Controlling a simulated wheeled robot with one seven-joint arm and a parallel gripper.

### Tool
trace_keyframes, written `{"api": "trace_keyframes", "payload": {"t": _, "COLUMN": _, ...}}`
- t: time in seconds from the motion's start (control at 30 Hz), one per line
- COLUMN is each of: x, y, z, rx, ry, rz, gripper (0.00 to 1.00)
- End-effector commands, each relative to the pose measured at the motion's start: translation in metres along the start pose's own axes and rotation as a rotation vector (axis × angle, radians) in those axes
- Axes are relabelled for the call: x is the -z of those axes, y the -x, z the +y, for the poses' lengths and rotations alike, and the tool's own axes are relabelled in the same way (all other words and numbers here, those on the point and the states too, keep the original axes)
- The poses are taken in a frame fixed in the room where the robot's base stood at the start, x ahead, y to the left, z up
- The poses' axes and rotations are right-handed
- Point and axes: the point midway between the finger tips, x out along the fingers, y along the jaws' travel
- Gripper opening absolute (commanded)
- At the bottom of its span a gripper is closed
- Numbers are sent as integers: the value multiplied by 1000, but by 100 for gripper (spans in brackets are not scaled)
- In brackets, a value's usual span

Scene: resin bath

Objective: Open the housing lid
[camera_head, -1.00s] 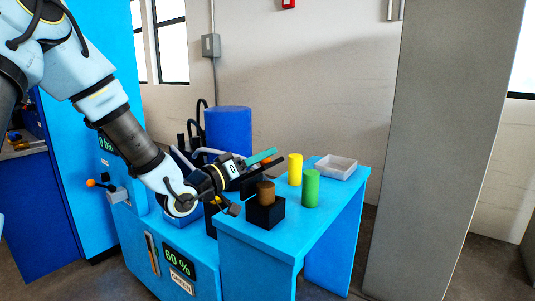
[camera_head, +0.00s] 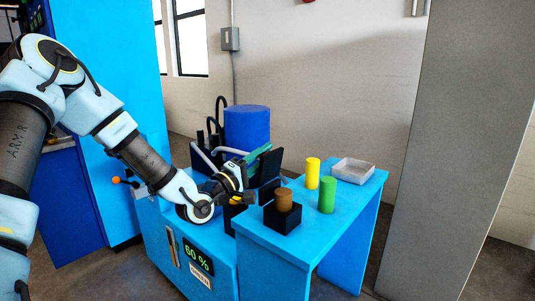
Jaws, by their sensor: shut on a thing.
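The machine's housing is bright blue, with the bath area low behind my arm. A teal slab (camera_head: 257,154), which looks like the housing lid seen nearly edge-on, slopes up to the right in front of a dark blue drum. A dark plate (camera_head: 271,164) stands beside it. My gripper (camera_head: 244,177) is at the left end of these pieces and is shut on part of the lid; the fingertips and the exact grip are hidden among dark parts. The bath opening is mostly hidden by my arm.
A blue table (camera_head: 345,205) at the right carries a black block (camera_head: 282,220) holding a brown cylinder (camera_head: 284,200), a yellow cylinder (camera_head: 312,173), a green cylinder (camera_head: 327,195) and a pale tray (camera_head: 367,176). The blue drum (camera_head: 247,127) stands behind. A grey pillar (camera_head: 455,150) is at the right.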

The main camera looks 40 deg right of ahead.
Motion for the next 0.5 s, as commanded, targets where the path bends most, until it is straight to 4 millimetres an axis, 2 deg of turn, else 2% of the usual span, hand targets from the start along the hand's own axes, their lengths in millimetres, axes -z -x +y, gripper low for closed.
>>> {"api": "trace_keyframes", "payload": {"t": 0.5, "x": 5, "y": 1, "z": -4, "rx": 3, "ry": 71, "rz": 19, "gripper": 0}}
